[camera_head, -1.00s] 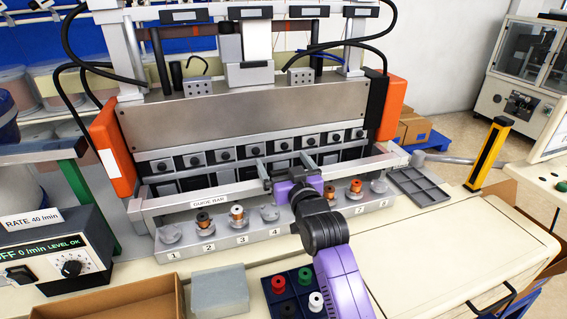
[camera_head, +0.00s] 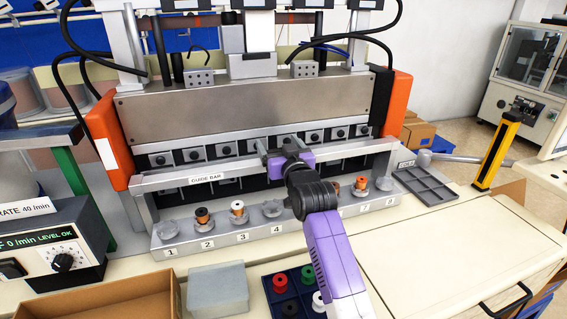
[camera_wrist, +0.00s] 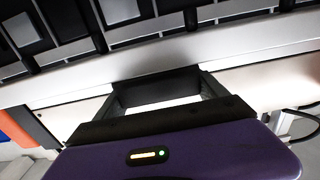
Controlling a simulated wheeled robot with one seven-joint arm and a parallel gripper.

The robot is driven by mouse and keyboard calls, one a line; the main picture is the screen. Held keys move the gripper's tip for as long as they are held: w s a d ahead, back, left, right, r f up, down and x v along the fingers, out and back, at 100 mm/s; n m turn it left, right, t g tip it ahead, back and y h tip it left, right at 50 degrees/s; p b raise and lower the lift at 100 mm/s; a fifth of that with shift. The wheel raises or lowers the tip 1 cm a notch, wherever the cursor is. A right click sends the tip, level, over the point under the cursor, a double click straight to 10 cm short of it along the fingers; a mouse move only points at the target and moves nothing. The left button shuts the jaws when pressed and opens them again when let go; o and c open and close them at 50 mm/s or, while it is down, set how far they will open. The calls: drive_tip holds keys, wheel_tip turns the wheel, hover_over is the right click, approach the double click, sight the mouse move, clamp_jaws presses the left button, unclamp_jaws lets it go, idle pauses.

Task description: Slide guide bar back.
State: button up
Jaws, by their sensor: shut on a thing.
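The guide bar (camera_head: 230,177) is a long pale metal bar with a "GUIDE BAR" label. In the head view it spans the machine front between the two orange end housings, above and behind the numbered station row. My gripper (camera_head: 277,155) is at the middle of the bar, with my purple arm reaching in from the front. In the wrist view the bar crosses the picture (camera_wrist: 230,45), and my gripper (camera_wrist: 160,92) is shut on it. The exact finger contact is partly hidden by the dark gripper body.
The numbered station row (camera_head: 200,243) holds several spools and knobs in front of the bar; my arm hides some stations. A grey tray (camera_head: 425,185) lies at the right. A blue spool tray (camera_head: 270,284), a grey box (camera_head: 217,288) and a cardboard box (camera_head: 120,300) sit in front.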

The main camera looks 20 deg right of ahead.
drive_tip(key=shift+w+f+b, duration=0.15)
drive_tip(key=shift+w+b, duration=0.35)
drive_tip(key=shift+w, duration=0.55)
drive_tip(key=shift+w+r, duration=0.15)
drive_tip(key=shift+r, duration=0.1)
drive_tip(key=o, duration=2)
drive_tip(key=shift+w, duration=0.15)
drive_tip(key=s+b, duration=0.1)
drive_tip(key=s, duration=0.7)
